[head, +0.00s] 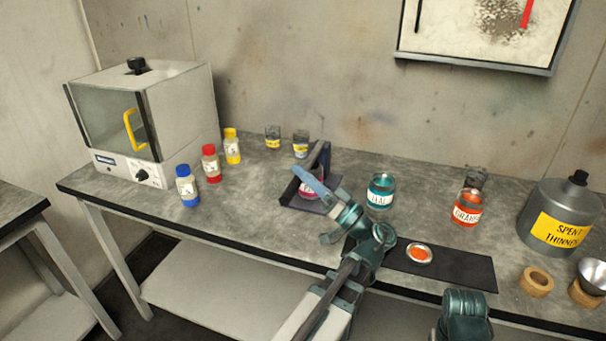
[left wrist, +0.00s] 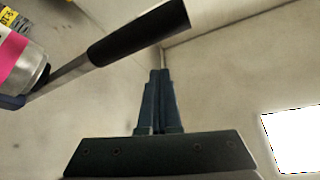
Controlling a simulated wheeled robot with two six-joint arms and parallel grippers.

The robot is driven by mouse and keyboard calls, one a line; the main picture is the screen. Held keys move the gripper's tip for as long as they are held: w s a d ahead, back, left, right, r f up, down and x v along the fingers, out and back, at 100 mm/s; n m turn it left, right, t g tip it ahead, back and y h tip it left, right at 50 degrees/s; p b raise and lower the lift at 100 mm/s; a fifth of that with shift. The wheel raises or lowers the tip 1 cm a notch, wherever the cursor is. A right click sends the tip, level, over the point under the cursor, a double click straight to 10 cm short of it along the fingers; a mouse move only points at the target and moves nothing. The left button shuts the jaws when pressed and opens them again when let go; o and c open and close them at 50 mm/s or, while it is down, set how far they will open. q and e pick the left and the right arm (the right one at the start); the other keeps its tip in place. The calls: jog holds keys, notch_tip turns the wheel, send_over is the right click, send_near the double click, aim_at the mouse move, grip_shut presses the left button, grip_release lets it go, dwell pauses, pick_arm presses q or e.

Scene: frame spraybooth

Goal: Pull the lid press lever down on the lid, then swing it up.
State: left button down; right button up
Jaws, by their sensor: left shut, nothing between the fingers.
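The lid press (head: 330,163) stands near the middle of the bench, with a pink-labelled jar (head: 313,187) in it, partly hidden by my gripper. In the left wrist view the jar (left wrist: 15,50) is cut off at the left edge. The press lever (head: 318,154) has a black grip, which shows large in the left wrist view (left wrist: 138,31) on a grey metal arm. My left gripper (head: 296,170) is shut and empty, with its fingers in front of the press. In the left wrist view its fingertips (left wrist: 160,73) are apart from the grip. My right gripper's fingers are out of view.
Blue, red and yellow bottles (head: 210,163) stand left of the press, beside a box oven (head: 155,120). A teal jar (head: 381,191) and an orange jar (head: 467,207) stand to the right. A dark mat (head: 455,265) bears an orange-filled lid (head: 419,253).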

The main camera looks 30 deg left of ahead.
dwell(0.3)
pick_arm(q)
notch_tip(320, 180, up, 4)
jog(key=p, duration=0.4)
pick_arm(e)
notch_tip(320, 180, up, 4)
pick_arm(q)
jog(key=w+b+v, duration=0.2)
jog(key=b+v, duration=0.3)
jog(key=v, duration=0.5)
jog(key=shift+d+f, duration=0.2)
jog(key=shift+f, duration=0.05)
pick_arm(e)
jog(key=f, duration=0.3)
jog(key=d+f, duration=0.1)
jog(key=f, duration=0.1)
